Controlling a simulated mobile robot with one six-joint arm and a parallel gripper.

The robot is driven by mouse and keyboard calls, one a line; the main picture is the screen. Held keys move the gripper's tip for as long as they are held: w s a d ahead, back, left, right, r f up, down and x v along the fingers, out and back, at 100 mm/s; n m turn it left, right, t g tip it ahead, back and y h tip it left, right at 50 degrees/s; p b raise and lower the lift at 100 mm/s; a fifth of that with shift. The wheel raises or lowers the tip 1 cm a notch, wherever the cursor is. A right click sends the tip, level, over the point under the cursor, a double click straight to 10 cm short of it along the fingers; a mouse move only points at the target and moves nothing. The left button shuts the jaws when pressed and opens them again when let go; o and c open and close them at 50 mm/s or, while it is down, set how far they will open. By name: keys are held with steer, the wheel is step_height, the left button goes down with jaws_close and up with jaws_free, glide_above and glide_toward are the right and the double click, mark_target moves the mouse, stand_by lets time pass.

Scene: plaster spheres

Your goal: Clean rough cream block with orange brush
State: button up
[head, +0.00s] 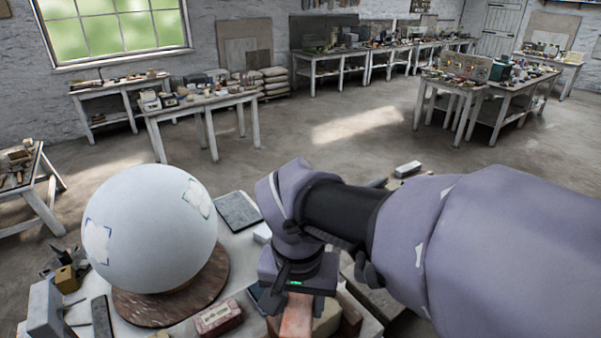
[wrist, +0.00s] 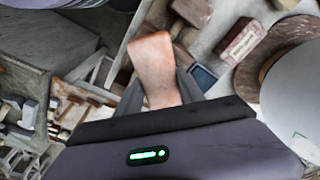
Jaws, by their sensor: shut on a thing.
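My gripper (wrist: 160,88) is shut on an orange-brown piece, which I take to be the orange brush (wrist: 153,60). Its broad end points away from the wrist, and its bristles cannot be made out. In the head view the brush (head: 297,320) hangs below my gripper (head: 293,298), over the front part of the worktable. I cannot tell whether brush and block touch.
A large white sphere (head: 150,228) stands on a round brown base (head: 190,297) at the left. A reddish labelled block (head: 217,318) lies before it, and also shows in the wrist view (wrist: 241,40). A dark flat slab (head: 239,211) lies behind. The worktable is crowded.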

steer(key=shift+s+a, duration=0.2)
steer(key=shift+s, duration=0.9)
